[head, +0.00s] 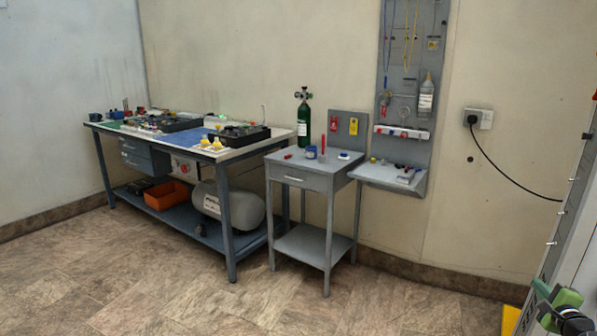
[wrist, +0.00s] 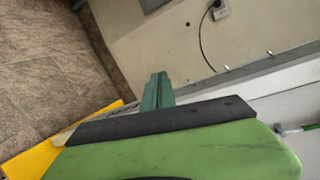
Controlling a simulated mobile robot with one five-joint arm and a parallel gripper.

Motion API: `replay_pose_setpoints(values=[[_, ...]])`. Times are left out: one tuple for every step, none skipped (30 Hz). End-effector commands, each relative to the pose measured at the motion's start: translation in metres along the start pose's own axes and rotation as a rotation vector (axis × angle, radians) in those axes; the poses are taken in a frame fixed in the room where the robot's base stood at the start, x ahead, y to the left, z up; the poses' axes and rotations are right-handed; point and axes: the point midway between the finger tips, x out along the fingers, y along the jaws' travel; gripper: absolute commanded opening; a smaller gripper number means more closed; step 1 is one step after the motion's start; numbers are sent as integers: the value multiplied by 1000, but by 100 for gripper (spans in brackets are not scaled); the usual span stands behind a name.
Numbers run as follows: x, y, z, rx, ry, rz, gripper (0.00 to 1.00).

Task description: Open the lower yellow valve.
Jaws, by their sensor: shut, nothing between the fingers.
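Small yellow parts (head: 217,142) sit at the front right end of the workbench top; they are too small to tell whether they are valves. No yellow valve can be made out clearly in either view. My gripper (head: 562,305) is at the bottom right corner of the head view, far from the bench and close to the tall grey panel. In the wrist view my gripper (wrist: 157,92) shows as a green body with a black edge and a dark green finger. It is shut and holds nothing.
The tall grey panel (head: 570,200) leans along the right edge. A yellow floor piece (head: 512,318) lies near its foot. The tiled floor between is clear.

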Motion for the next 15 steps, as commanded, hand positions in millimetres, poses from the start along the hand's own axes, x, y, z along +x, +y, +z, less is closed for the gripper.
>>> replay_pose_setpoints(values=[[-10,11,-41,64,60,-55,0],[-18,9,-61,101,93,-87,0],[-28,6,-84,148,130,-127,0],[-35,5,-98,177,154,-153,0],[-41,3,-112,204,177,-177,0],[-50,2,-127,236,201,-204,0],[-55,0,-136,255,216,-222,0],[-59,0,-144,271,229,-236,0],[-64,-2,-152,288,242,-251,0],[-67,-3,-156,297,249,-260,0],[-69,-3,-159,304,255,-266,0],[-71,-4,-162,309,259,-271,0],[-72,-5,-162,311,260,-273,0],[-72,-6,-163,313,261,-274,0],[-72,-6,-163,313,261,-274,0]])
